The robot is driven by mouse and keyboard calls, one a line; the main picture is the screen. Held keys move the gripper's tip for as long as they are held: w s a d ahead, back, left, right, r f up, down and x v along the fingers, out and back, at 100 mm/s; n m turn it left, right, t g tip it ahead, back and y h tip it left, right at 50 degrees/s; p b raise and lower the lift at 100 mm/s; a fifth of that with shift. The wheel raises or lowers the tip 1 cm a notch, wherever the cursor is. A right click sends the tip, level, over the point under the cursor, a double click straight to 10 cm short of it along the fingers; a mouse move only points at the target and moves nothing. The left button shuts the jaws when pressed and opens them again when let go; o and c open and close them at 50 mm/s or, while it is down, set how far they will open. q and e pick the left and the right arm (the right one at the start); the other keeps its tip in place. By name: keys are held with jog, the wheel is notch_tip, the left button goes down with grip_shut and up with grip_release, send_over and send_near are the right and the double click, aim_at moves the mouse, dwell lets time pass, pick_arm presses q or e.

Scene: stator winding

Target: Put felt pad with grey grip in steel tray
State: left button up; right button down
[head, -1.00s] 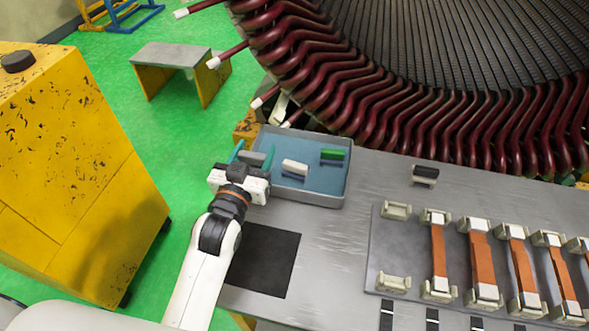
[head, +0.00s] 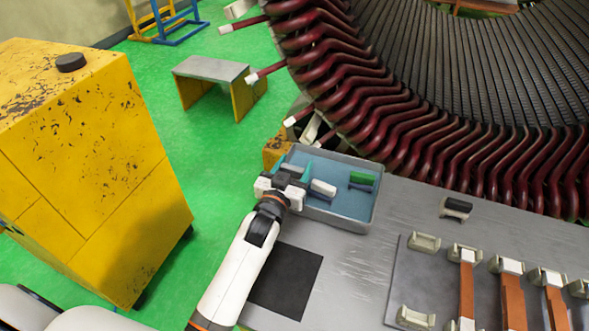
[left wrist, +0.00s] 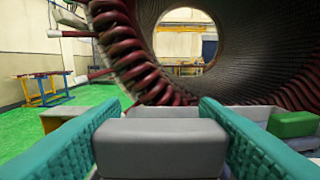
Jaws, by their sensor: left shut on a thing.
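The felt pad with grey grip (head: 292,169) is between the fingers of my left gripper (head: 293,167), at the left end of the steel tray (head: 348,223). In the left wrist view, the grey grip (left wrist: 160,148) fills the gap between the two teal fingers, which are shut on it. The felt under the grip is hidden, and I cannot tell whether it touches the tray floor. A pad with white grip (head: 322,188) and a pad with green grip (head: 362,179) stand in the tray to the right. My right gripper is not in view.
A black-topped block (head: 457,205) stands on the metal table right of the tray. A black mat (head: 286,281) lies in front. A fixture plate (head: 395,285) with copper-coloured bars is at right. The large stator (head: 400,120) rises behind. A yellow cabinet (head: 100,180) stands left.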

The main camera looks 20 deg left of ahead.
pick_arm(q)
jog(key=shift+f, duration=0.45)
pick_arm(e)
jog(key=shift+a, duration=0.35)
pick_arm(q)
jog(key=shift+f, duration=0.1)
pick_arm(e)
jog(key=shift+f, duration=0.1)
